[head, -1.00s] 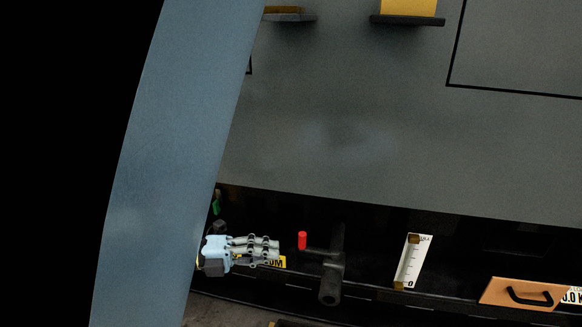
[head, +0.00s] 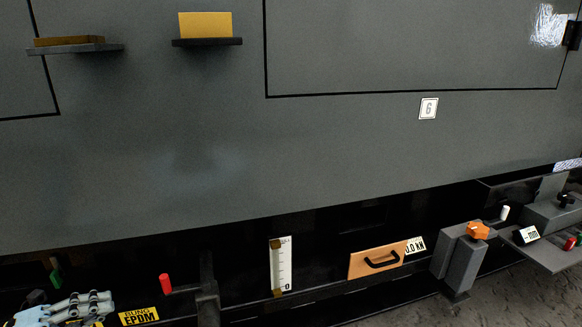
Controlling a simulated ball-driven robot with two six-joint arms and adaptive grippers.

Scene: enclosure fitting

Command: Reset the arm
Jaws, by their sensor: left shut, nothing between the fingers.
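My left gripper (head: 108,303) is in the bottom left corner of the head view, pale blue and grey, with its fingers together and nothing between them. It points right, towards a yellow label reading EPDM (head: 139,316). A crank with a red handle (head: 165,283) stands to the right of its fingers, apart from them. The rest of the left arm is cut off by the picture edge. My right gripper is not in view.
A large grey enclosure wall (head: 200,160) fills the view, with two small shelves (head: 208,42) at upper left. Along the dark lower ledge are a white scale (head: 281,266), an orange plate with a black handle (head: 376,260) and a grey block with an orange knob (head: 478,231).

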